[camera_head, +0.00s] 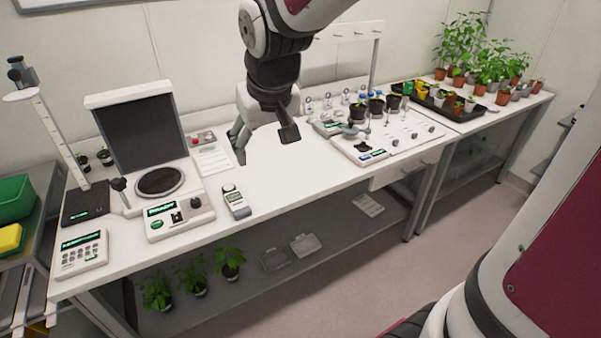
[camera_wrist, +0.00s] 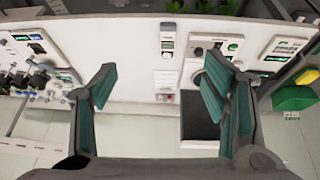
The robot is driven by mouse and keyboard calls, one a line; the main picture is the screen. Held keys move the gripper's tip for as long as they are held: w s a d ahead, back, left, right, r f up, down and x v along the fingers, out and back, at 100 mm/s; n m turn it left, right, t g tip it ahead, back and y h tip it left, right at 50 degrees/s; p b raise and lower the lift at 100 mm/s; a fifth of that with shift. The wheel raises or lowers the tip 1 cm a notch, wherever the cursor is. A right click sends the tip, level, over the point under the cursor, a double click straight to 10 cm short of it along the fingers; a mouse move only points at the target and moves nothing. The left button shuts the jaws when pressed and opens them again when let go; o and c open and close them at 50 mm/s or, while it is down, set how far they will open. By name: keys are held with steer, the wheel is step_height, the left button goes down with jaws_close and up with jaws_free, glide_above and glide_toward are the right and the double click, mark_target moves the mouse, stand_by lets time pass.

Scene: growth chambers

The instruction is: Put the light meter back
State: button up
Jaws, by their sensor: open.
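The light meter (camera_head: 236,204), a small grey-white handheld device with a dark screen and a round white dome, lies on the bench near its front edge. In the wrist view it shows at the top centre (camera_wrist: 167,42), beyond the fingertips. My gripper (camera_head: 264,148) is above the bench, behind and to the right of the meter. It is open and empty, its two fingers (camera_wrist: 158,88) wide apart, and does not touch the meter. A flat white panel with printed lines (camera_head: 213,160) lies behind the meter; I cannot tell whether it is the meter's place.
Left of the meter stand a control box (camera_head: 180,217), a dark round plate (camera_head: 160,181) and an upright black panel (camera_head: 138,133). A white tray of instruments (camera_head: 385,141) and potted plants (camera_head: 480,75) are to the right. The bench between the meter and tray is clear.

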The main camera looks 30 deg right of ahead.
steer(key=s+r, duration=0.2)
steer(key=s, duration=0.7)
steer(key=s+r, duration=0.2)
steer(key=s, duration=0.8)
steer(key=shift+a+y, duration=0.3)
steer(key=shift+a, duration=0.1)
steer(key=shift+w+f, duration=0.15)
steer(key=shift+w, duration=0.05)
steer(key=shift+c, duration=0.6)
